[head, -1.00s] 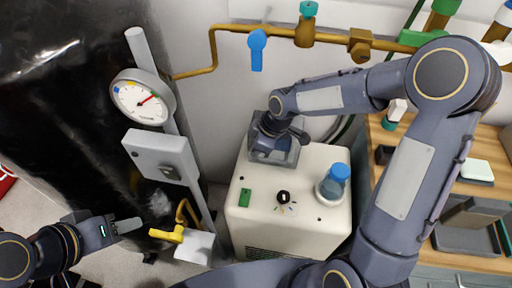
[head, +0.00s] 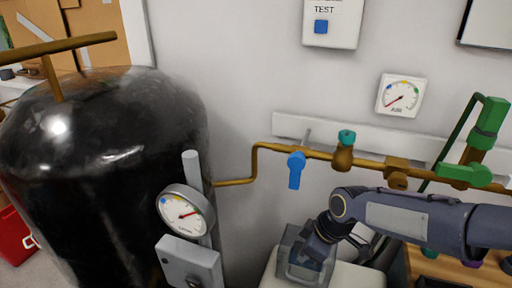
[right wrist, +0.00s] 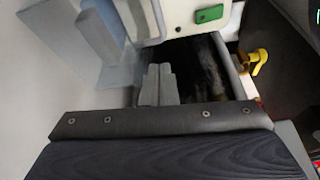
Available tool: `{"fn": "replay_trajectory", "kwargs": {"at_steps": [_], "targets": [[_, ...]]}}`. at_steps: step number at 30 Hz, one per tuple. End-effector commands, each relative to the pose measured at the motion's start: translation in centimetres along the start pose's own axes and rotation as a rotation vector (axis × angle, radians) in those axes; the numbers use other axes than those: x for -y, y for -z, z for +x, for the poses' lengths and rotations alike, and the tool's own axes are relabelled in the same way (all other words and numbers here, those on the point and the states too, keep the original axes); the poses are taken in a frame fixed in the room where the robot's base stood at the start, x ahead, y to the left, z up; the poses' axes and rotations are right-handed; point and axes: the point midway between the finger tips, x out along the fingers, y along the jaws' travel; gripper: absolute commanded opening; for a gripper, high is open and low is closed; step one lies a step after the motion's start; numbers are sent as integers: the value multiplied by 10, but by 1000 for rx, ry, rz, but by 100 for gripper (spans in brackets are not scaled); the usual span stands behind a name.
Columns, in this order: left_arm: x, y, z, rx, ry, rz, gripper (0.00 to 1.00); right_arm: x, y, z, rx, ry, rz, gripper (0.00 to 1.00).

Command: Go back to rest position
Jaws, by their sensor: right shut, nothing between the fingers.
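My right arm comes in from the right in the head view. Its gripper (head: 308,252) is low over the grey, see-through box-like part (head: 290,268) on top of a white machine (head: 350,276). The fingertips are hard to make out there. In the right wrist view the two grey fingers of the right gripper (right wrist: 157,82) lie together, shut and empty. The machine's pale side with a green label (right wrist: 209,14) is beyond them. My left gripper is not in view.
A large black tank (head: 105,160) stands at left, with a round gauge (head: 184,213) on a post beside it. A brass pipe (head: 270,148) with a blue lever (head: 296,170) runs along the wall. A wooden bench (head: 440,265) is at lower right.

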Motion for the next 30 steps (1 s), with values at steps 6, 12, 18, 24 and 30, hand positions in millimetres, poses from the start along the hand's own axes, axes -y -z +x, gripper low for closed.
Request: {"fn": "replay_trajectory", "kwargs": {"at_steps": [6,12,18,24,30], "targets": [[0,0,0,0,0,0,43,29,-44,-58,-35,-96,297,0],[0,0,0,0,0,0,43,68,-85,-91,-112,-148,597,0],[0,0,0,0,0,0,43,104,-113,-102,-206,-157,846,0],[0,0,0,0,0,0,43,132,-130,-101,-290,-140,1027,0],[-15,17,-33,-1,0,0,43,137,-119,-137,-310,-124,1092,0]]}}
